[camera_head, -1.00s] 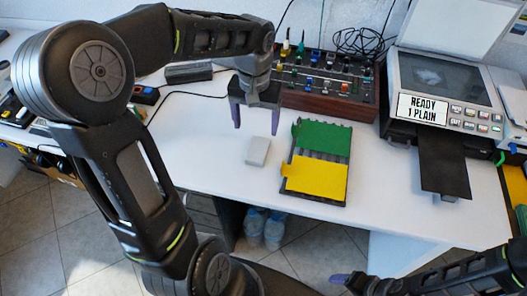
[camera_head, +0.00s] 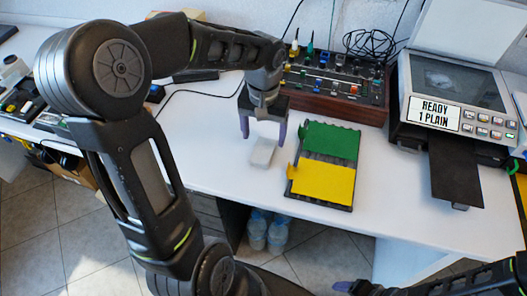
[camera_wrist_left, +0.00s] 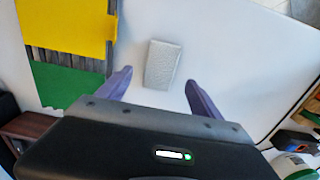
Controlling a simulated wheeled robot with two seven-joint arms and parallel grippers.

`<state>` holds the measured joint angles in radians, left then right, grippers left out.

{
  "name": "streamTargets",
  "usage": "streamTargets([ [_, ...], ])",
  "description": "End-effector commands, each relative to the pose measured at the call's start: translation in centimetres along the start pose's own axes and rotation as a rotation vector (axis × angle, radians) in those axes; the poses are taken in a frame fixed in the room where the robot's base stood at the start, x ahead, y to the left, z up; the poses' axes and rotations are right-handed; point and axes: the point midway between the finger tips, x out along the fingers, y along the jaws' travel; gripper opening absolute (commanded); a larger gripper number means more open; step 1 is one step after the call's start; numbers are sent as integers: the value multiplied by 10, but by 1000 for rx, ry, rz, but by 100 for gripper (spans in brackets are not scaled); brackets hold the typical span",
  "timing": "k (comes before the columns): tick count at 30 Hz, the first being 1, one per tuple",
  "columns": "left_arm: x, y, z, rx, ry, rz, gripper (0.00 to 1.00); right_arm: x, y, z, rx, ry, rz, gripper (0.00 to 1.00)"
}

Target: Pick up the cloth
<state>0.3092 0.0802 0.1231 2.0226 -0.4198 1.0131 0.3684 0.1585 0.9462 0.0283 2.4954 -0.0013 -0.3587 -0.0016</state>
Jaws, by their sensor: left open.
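The cloth (camera_head: 262,152) is a small light grey folded block lying flat on the white table. In the left wrist view the cloth (camera_wrist_left: 162,64) lies ahead of and between the two fingertips. My left gripper (camera_head: 263,137) is open and empty, with purple fingers pointing down just behind the cloth. The fingers (camera_wrist_left: 157,82) also show in the left wrist view, apart on either side of the cloth's near end. I cannot tell how high they are above it. Part of my right arm shows at the lower right, with only a purple fingertip (camera_head: 343,286) visible.
A dark rack (camera_head: 347,206) with a green card (camera_head: 330,142) and a yellow card (camera_head: 323,181) stands just right of the cloth. A wooden-sided control panel (camera_head: 335,105) is behind. A machine reading READY 1 PLAIN (camera_head: 434,113) stands at the right. The table left of the cloth is clear.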

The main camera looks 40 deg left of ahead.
Motion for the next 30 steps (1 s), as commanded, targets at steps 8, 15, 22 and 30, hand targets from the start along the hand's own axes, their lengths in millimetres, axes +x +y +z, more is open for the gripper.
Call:
streamTargets([
  [8, 11, 0, 2, 0, -4, -1, 75, 0, 0, 0, 0, 0, 0, 71],
  [15, 45, 0, 3, 0, -3, -1, 75, 1, 0, 0, 0, 0, 0, 71],
  [22, 52, 0, 2, -1, 0, 0, 75, 1, 0, 0, 0, 0, 0, 71],
  [30, 52, 0, 2, -1, 0, 0, 75, 1, 0, 0, 0, 0, 0, 71],
])
